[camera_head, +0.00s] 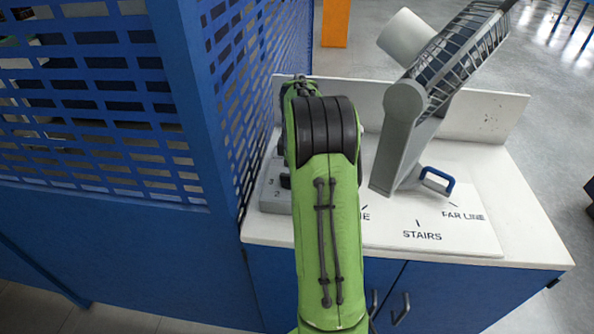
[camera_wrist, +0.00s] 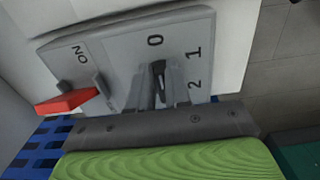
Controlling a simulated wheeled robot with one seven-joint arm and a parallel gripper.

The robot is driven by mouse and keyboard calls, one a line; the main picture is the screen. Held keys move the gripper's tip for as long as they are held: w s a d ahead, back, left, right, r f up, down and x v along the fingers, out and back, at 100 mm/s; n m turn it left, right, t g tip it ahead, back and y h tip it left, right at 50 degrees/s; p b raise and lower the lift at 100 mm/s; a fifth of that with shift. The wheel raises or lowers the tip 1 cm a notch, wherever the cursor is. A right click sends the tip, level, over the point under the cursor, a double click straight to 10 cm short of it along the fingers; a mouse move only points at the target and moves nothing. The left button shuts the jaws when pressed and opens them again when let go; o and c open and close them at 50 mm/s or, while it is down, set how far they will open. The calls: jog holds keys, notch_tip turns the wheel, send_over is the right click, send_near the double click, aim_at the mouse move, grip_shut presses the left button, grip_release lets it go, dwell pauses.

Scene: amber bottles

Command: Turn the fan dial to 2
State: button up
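The fan (camera_head: 440,75) is grey with a wire cage and stands tilted on the white bench top. In the wrist view, the grey control panel (camera_wrist: 115,60) carries the marks 0, 1 and 2, the word ON and a red switch (camera_wrist: 68,102). The dark dial (camera_wrist: 158,74) has its tip toward the 0. My gripper (camera_wrist: 160,85) is at the dial, with one grey finger on each side. The gap is narrow; I cannot tell whether the fingers touch the dial. In the head view my green arm hides the gripper and part of the panel.
A blue perforated partition (camera_head: 225,150) stands close left of the panel. A low white back wall (camera_head: 485,112) rises behind the bench. A blue handle (camera_head: 437,181) sits right of the fan's foot. The bench top (camera_head: 520,215) is clear at the right.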

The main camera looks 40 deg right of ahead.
grip_shut()
